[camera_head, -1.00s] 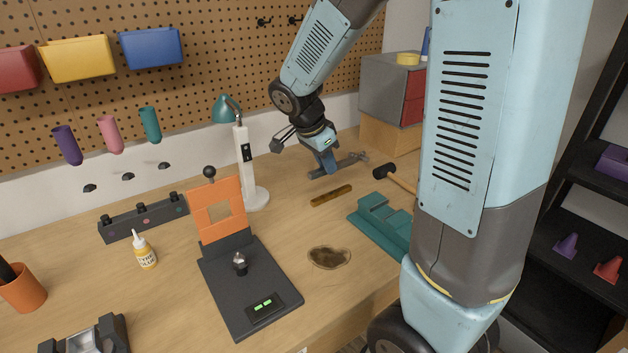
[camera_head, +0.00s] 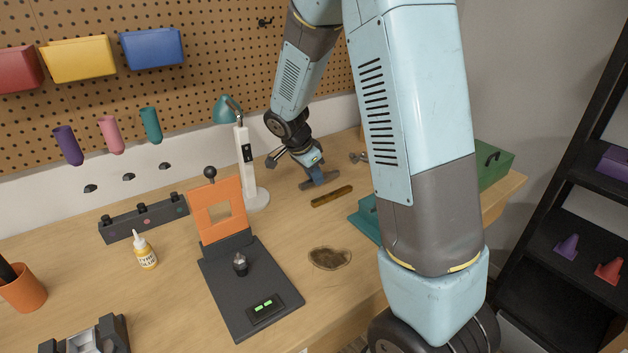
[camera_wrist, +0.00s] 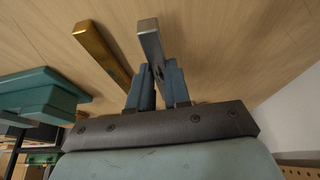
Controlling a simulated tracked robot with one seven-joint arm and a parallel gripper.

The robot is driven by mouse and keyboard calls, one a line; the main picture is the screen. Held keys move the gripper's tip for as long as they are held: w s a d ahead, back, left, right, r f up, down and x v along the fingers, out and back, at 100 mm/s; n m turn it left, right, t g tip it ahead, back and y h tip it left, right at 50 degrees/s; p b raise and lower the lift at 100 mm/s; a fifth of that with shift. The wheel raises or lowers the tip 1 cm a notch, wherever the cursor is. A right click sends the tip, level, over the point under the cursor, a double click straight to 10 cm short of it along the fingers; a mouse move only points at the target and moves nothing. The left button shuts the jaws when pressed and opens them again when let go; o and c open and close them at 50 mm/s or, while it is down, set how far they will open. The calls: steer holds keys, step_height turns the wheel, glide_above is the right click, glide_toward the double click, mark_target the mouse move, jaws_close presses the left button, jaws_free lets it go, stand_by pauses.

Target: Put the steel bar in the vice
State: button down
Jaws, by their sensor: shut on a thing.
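The steel bar (camera_head: 306,186) is a short grey bar at the back middle of the workbench in the head view. My gripper (camera_head: 318,180) points down and is shut on it. In the wrist view the fingers (camera_wrist: 157,85) close around the steel bar (camera_wrist: 150,38), whose far end sticks out beyond them. I cannot tell whether the bar touches the bench or hangs just above it. A grey vice-like block with jaws (camera_head: 85,340) is cut off at the front left edge of the head view; its jaw gap looks empty.
A brass bar (camera_head: 332,195) lies close beside the steel bar. A teal block (camera_head: 364,218) stands right of it, partly behind my arm. A black fixture with an orange plate (camera_head: 236,212), a lamp (camera_head: 247,165) and a glue bottle (camera_head: 145,252) stand to the left.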

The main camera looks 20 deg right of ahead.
steer(key=shift+s+f, duration=0.1)
steer(key=shift+f, duration=0.65)
steer(key=shift+f, duration=0.15)
steer(key=c, duration=1.1)
jaws_free()
steer(key=v, duration=1.3)
steer(key=shift+s+d+r+n+t+y, duration=0.85)
steer(key=shift+s+r+n, duration=1.35)
steer(key=shift+s, duration=2.2)
steer(key=shift+s+d+r+n+t+y, duration=0.55)
steer(key=shift+s+d+r+n, duration=1.15)
steer(key=shift+s, duration=2.65)
steer(key=shift+s+d+r+n+t+y, duration=0.55)
steer(key=shift+s+r+n, duration=1.6)
steer(key=shift+s+n, duration=1.7)
